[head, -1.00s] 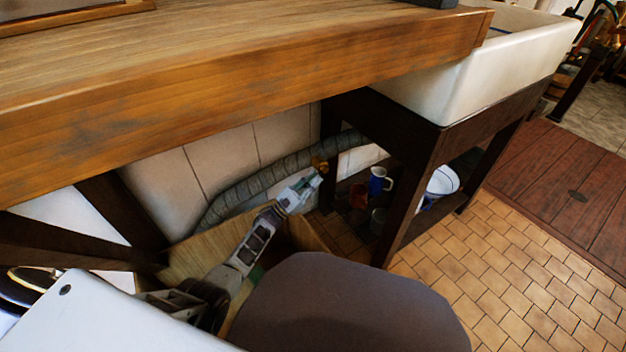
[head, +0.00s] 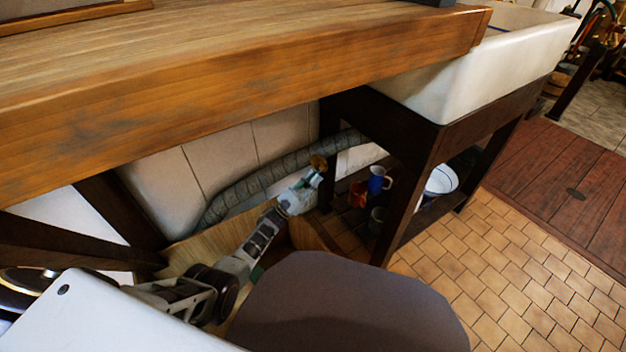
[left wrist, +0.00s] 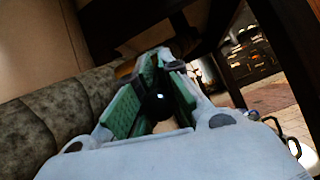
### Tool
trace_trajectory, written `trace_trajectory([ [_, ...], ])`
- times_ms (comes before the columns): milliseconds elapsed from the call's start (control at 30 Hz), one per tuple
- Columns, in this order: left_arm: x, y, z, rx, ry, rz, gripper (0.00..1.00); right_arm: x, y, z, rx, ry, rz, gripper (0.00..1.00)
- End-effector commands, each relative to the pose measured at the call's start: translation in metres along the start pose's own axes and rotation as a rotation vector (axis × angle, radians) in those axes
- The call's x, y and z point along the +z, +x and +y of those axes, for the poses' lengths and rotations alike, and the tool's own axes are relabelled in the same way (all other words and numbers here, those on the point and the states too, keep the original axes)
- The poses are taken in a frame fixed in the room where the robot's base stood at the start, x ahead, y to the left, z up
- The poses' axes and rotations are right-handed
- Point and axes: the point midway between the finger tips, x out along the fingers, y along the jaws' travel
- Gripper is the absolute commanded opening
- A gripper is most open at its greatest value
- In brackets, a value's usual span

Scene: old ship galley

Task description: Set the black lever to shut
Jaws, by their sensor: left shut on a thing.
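My left gripper (head: 313,179) reaches under the wooden counter, beside a wrapped grey pipe. In the left wrist view, its green-padded fingers (left wrist: 153,88) are shut on the black lever (left wrist: 157,106), whose round dark end shows between the pads. The rest of the lever is hidden by the fingers, and I cannot tell its angle. A brass fitting (head: 318,162) on the pipe shows just beyond the fingertips in the head view. My right gripper is not in view.
The wrapped pipe (head: 250,186) runs along the wall behind the arm. The thick counter (head: 240,75) overhangs it. A dark sink-stand leg (head: 405,205), a blue jug (head: 377,182) and a white basin (head: 441,180) are to the right. Tiled floor (head: 500,270) is clear.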

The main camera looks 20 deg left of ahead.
Motion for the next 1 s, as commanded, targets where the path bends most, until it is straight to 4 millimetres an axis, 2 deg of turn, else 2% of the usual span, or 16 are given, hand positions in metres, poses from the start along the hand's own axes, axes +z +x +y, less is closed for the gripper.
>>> trace_trajectory([
  [67,-0.003,-0.006,-0.001,0.002,-0.003,0.009,0.0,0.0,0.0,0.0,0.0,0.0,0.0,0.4],
  [100,-0.003,-0.006,-0.001,0.002,-0.003,0.009,0.13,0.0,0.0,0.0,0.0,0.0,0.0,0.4],
  [200,-0.003,-0.006,-0.001,0.002,-0.003,0.009,0.26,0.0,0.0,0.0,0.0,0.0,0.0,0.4],
  [300,-0.003,-0.007,-0.001,0.003,-0.003,0.01,0.34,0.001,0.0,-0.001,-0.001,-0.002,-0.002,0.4],
  [467,-0.003,-0.011,0.001,0.004,-0.002,0.01,0.34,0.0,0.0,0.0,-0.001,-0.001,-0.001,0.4],
  [667,-0.002,-0.026,0.0,0.002,-0.001,0.006,0.34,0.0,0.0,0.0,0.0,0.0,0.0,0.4],
  [1000,-0.001,-0.073,0.0,0.001,0.0,0.005,0.34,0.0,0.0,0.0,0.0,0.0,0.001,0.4],
])
